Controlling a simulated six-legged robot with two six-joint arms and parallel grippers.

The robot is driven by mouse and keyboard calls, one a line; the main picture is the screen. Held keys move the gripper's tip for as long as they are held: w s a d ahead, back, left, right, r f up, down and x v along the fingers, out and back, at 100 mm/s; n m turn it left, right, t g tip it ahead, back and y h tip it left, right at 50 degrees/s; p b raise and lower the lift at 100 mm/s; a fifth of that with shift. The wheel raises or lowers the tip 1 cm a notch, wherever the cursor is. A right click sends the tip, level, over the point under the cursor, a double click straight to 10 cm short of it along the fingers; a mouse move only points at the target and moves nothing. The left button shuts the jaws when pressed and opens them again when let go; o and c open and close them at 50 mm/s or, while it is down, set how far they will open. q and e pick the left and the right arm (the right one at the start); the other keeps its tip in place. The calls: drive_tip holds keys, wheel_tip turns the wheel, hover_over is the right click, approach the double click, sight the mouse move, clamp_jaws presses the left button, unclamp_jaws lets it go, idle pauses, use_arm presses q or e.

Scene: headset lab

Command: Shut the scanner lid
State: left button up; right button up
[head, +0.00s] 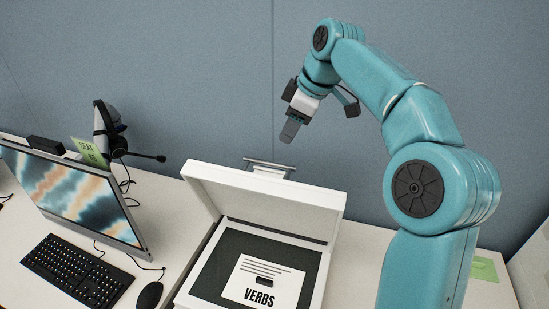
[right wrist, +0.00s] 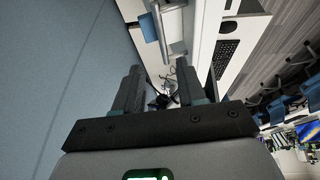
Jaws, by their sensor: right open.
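The scanner (head: 209,266) stands on the desk with its white lid (head: 262,203) raised and tilted back. A metal bar handle (head: 270,164) shows at the lid's top edge. A sheet marked VERBS (head: 261,285) lies on the dark scanner bed. My right gripper (head: 289,132) is above and behind the raised lid, apart from it, pointing down. In the right wrist view its two fingers (right wrist: 158,85) are spread with nothing between them. The handle bar also shows beyond the fingers in that view (right wrist: 162,40). My left gripper is not in view.
A monitor (head: 75,190), keyboard (head: 78,271) and mouse (head: 149,296) are left of the scanner. A headset (head: 112,130) hangs on a stand behind the monitor. A blue partition (head: 200,70) rises behind the desk. A green note (head: 484,269) lies at right.

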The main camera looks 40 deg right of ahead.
sight(273, 164)
drive_tip(key=x, duration=1)
drive_tip(key=shift+w+f, duration=0.15)
drive_tip(key=shift+w+a+f, duration=0.1)
drive_tip(key=shift+w+f, duration=0.15)
drive_tip(key=shift+a, duration=0.1)
drive_tip(key=shift+s, duration=0.3)
drive_tip(key=shift+c, duration=0.3)
drive_tip(key=shift+w+f, duration=0.1)
drive_tip(key=shift+w, duration=0.15)
drive_tip(key=c, duration=0.5)
clamp_jaws()
